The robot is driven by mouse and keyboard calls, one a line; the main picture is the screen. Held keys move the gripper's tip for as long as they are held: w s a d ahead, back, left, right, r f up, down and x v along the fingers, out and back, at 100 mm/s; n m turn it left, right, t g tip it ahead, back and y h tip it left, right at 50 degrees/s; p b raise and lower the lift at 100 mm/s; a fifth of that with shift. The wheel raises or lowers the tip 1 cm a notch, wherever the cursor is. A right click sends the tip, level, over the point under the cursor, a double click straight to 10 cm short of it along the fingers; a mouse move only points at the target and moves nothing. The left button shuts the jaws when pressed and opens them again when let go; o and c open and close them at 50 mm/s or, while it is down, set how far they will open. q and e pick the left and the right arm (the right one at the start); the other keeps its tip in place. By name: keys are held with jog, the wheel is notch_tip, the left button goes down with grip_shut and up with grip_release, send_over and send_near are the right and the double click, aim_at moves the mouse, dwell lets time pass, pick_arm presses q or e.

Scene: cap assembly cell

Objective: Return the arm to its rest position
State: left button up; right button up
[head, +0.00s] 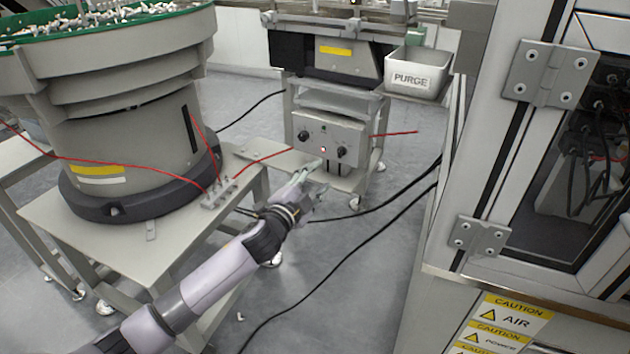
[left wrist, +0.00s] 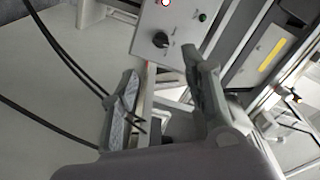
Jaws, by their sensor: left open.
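My left arm reaches in from the lower left of the head view. Its gripper (head: 316,178) is open and empty, held over the gap between the bowl feeder's table and the control box. In the left wrist view the two fingers of the left gripper (left wrist: 165,95) stand apart with nothing between them. Beyond them is the control box (left wrist: 172,30) with a black knob, a lit red light and a green button. The same control box (head: 330,137) shows in the head view just behind the gripper. My right gripper is in neither view.
A large bowl feeder (head: 130,110) stands on a table (head: 110,240) at left. A PURGE bin (head: 418,75) hangs at the back. A machine cabinet (head: 440,310) with caution labels fills the right. Black cables (head: 330,275) cross the grey floor, and red lines run near the table.

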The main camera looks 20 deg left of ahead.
pick_arm(q)
jog(key=shift+s, duration=0.3)
